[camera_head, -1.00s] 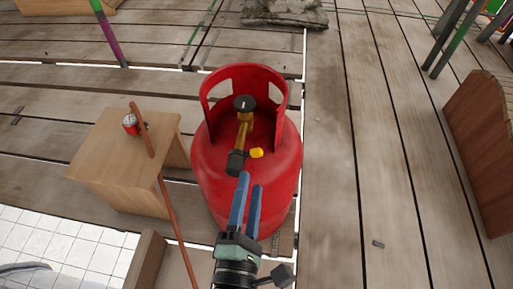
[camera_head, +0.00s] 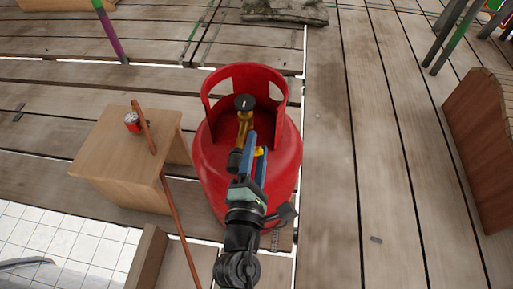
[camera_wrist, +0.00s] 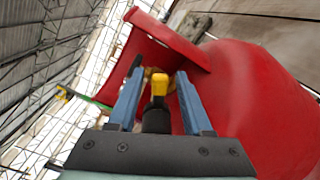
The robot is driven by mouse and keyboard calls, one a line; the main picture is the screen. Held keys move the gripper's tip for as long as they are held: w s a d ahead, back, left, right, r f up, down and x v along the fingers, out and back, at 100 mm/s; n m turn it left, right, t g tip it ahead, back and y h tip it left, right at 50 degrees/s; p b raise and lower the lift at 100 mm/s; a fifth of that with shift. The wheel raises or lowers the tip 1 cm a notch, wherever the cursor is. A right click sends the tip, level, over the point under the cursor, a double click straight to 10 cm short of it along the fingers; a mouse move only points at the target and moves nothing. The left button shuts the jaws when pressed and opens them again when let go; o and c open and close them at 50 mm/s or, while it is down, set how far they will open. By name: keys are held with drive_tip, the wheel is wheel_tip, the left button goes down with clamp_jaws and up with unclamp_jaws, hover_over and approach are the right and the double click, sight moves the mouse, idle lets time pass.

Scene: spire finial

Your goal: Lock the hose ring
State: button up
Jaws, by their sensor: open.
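The red gas cylinder (camera_head: 215,165) stands upright with a brass valve (camera_head: 243,128) inside its collar. A dark round cap (camera_head: 244,102) sits on the valve. A dark cylindrical fitting (camera_head: 234,161) is at the valve's near end, with a yellow piece (camera_head: 259,152) beside it. My gripper (camera_head: 257,146) is open over this end, its blue fingers on either side of the yellow piece. In the wrist view, the yellow piece (camera_wrist: 159,83) stands between the open fingers with gaps on both sides, above a dark part (camera_wrist: 157,119). Which part is the hose ring I cannot tell.
A wooden stool (camera_head: 105,160) stands left of the cylinder, with a red can-like object (camera_head: 132,122) and a brown-orange hose or rod (camera_head: 171,205) across it. The red collar (camera_wrist: 185,48) rises close beyond the fingers.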

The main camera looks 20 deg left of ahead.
sight(254, 163)
clamp_jaws()
drive_tip(key=shift+f, duration=0.1)
drive_tip(key=m, duration=0.1)
drive_tip(key=f+m+b, duration=0.1)
drive_tip(key=m, duration=0.1)
drive_tip(key=shift+d+f, duration=0.15)
drive_tip(key=shift+d, duration=0.05)
drive_tip(key=m, duration=0.2)
drive_tip(key=f+m+b, duration=0.1)
drive_tip(key=m, duration=0.1)
drive_tip(key=shift+f, duration=0.2)
drive_tip(key=m, duration=0.1)
drive_tip(key=f+m, duration=0.1)
drive_tip(key=shift+a+m+b, duration=0.1)
drive_tip(key=shift+m+b, duration=0.2)
drive_tip(key=shift+b, duration=0.05)
drive_tip(key=shift+s+a+f+m+b, duration=0.1)
drive_tip(key=shift+a+f+m+b, duration=0.1)
drive_tip(key=shift+m, duration=0.5)
drive_tip(key=shift+a+f+m+b, duration=0.1)
drive_tip(key=shift+f+m+b, duration=0.1)
drive_tip(key=shift+m, duration=0.5)
